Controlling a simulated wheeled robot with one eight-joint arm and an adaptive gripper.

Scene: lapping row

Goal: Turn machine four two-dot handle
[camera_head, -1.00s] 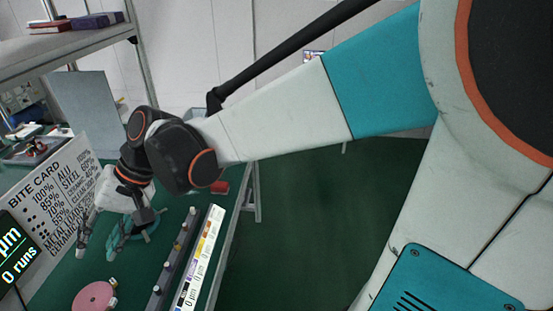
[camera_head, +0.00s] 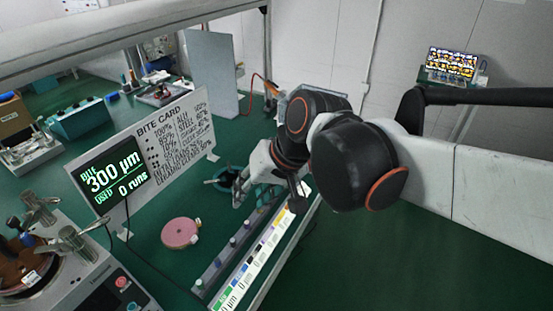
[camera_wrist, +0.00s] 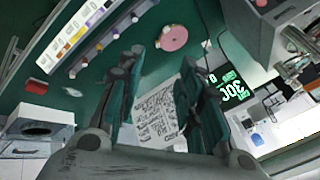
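A lapping machine (camera_head: 85,285) stands at the lower left of the head view, partly cut off, with metal clamp-like handles (camera_head: 75,241) on top and a red button on its front. I cannot read its number or any two-dot mark on the handles. The machine also shows at the upper right of the wrist view (camera_wrist: 275,18), with its metal fittings (camera_wrist: 298,42). My gripper (camera_wrist: 158,75) is open and empty, its two fingers well apart. In the head view my gripper (camera_head: 262,188) hangs over the bench to the right of the bite card, well away from the machine.
A pink disc (camera_head: 181,233) lies on the green bench. A rail with knobs (camera_head: 232,252) and a colour-coded strip (camera_head: 262,255) run along its edge.

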